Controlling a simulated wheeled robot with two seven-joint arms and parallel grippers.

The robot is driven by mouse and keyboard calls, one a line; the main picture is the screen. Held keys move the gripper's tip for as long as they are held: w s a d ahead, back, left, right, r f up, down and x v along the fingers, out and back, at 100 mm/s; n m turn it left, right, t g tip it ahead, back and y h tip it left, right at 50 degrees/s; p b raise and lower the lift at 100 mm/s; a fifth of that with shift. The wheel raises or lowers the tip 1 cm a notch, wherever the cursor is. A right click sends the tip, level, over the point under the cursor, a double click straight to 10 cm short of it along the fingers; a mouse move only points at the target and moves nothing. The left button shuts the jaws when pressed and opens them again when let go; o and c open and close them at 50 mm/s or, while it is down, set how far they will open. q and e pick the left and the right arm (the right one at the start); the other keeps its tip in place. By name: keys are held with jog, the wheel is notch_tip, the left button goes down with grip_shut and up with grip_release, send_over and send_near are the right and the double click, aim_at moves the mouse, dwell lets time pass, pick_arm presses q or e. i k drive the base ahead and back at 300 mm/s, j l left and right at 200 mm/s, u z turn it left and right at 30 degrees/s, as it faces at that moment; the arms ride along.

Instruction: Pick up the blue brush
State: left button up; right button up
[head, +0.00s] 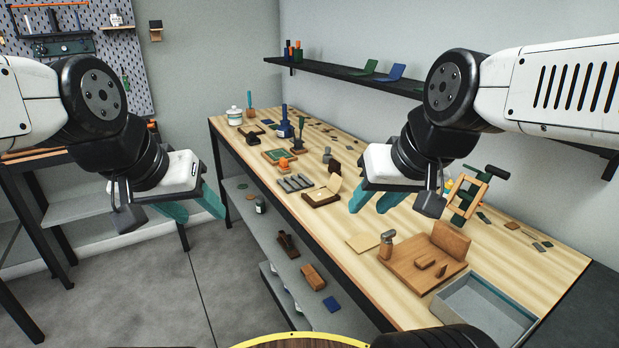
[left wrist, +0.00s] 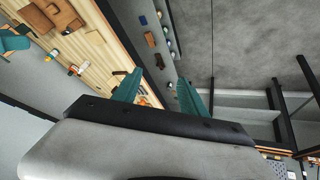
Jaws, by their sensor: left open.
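A blue upright tool with a thin handle and wide base (head: 285,128) stands toward the back of the wooden bench; I cannot tell whether it is a brush. A slim teal-handled tool (head: 250,99) stands beside a white jar at the bench's far end. My left gripper (head: 196,207) is open and empty, off the bench's left edge, well short of both; its fingers also show apart in the left wrist view (left wrist: 158,90). My right gripper (head: 375,202) has its teal fingers apart and empty above the middle of the bench.
The wooden bench (head: 345,228) carries stamps, a brown press board (head: 410,271) and a grey tray (head: 487,309) near the front. A dark wall shelf (head: 340,73) runs above it. Lower shelves hold small items. The floor (head: 165,285) at left is clear.

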aim_at(285, 120)
jog(key=k+z, duration=0.15)
jog(key=k, duration=0.5)
jog(key=i+z, duration=0.1)
jog(key=z, duration=1.75)
jog(key=j+z, duration=0.25)
jog(key=j, duration=5.55)
jog(key=i, duration=0.1)
